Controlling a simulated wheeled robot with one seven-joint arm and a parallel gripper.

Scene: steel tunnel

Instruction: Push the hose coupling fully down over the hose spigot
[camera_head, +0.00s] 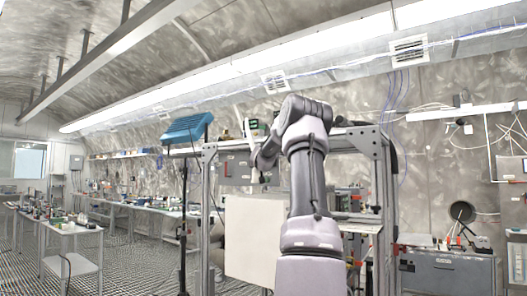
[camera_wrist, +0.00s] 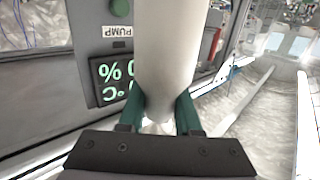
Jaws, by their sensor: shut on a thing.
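In the wrist view, my gripper (camera_wrist: 160,118) has its two green fingers closed on a pale, smooth, tube-like part, which I take to be the hose coupling (camera_wrist: 168,50). The part runs from between the fingers up past the top edge of the view, widening upward. I cannot make out the hose spigot in either view, nor whether the coupling touches it. In the head view my arm reaches up and bends left towards the frame, and the fingers are too small to tell.
A grey panel with a PUMP label (camera_wrist: 117,31) and a dark display (camera_wrist: 110,78) with green characters stands close left of the coupling in the wrist view. Benches (camera_head: 75,240) stand left.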

